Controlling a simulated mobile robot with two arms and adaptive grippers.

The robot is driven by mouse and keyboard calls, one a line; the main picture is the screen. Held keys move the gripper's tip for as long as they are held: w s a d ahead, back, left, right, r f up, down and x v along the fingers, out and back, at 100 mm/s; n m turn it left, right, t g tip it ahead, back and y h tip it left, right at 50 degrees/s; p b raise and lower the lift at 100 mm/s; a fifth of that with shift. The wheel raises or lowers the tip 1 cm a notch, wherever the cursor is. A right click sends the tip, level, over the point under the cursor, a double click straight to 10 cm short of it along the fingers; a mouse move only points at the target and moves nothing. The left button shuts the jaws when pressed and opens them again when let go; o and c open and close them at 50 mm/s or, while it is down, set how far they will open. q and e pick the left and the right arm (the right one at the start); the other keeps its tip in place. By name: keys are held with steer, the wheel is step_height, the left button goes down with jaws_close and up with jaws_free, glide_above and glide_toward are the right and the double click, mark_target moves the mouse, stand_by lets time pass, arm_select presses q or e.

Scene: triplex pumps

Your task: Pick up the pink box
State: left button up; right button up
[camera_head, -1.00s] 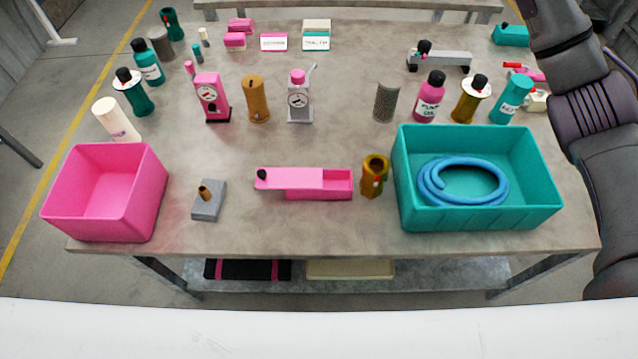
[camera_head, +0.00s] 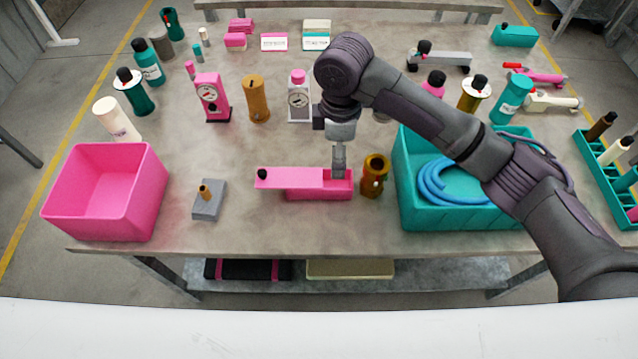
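A long, low pink box (camera_head: 290,190) with a flat top part and a dark knob at its left end lies at the front middle of the table. A larger open pink bin (camera_head: 105,190) stands at the front left and looks empty. My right gripper (camera_head: 339,174) points down at the right end of the low box, its tips at or just above the recessed part. I cannot tell whether it touches the box or whether its fingers are apart. My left gripper is not in view.
A brass cylinder (camera_head: 374,178) stands close to the right of the gripper. A teal bin (camera_head: 425,217) with a coiled blue hose is under my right arm. A grey block (camera_head: 208,206) lies left of the low box. Gauges and bottles stand behind.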

steer(key=f, duration=1.1)
steer(key=shift+w+d+f, duration=0.15)
steer(key=shift+d+f, duration=0.05)
steer(key=shift+d, duration=0.05)
steer(key=c, duration=1.5)
step_height(320, 180, up, 18)
steer(key=shift+r, duration=0.1)
steer(key=shift+f, duration=0.25)
steer(key=b, duration=0.3)
glide_toward(337, 182)
steer(key=shift+s+a+f, duration=0.1)
steer(key=shift+s+f, duration=0.45)
steer(key=shift+s, duration=0.35)
stand_by(1.5)
stand_by(0.6)
steer(key=o, duration=1.5)
